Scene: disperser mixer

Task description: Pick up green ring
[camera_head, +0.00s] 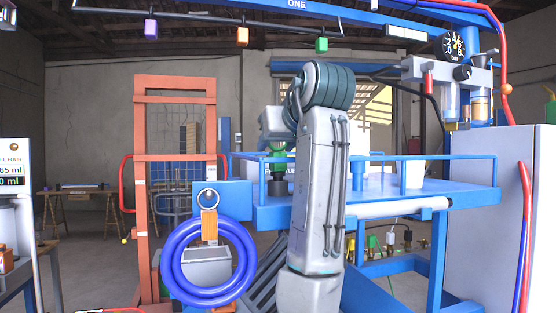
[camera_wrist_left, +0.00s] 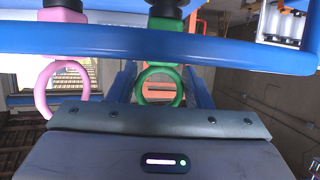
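The green ring (camera_wrist_left: 160,86) is in the middle of the left wrist view, below a green neck and a black base; that view seems upside down. In the head view a green part (camera_head: 277,163) shows above a black base (camera_head: 277,187) on the blue table, just left of my left arm. My left gripper (camera_head: 275,142) is at this green part, pointing down from the wrist. Its fingers are not clearly visible, so I cannot tell whether it is open or around the ring. My right gripper is not in view.
A pink ring (camera_wrist_left: 60,90) stands beside the green one. A blue bar (camera_wrist_left: 180,46) crosses close by. The blue table (camera_head: 385,193) has rails and a white cup. A blue hose coil (camera_head: 172,262) hangs at front left, and a grey cabinet (camera_head: 485,220) stands right.

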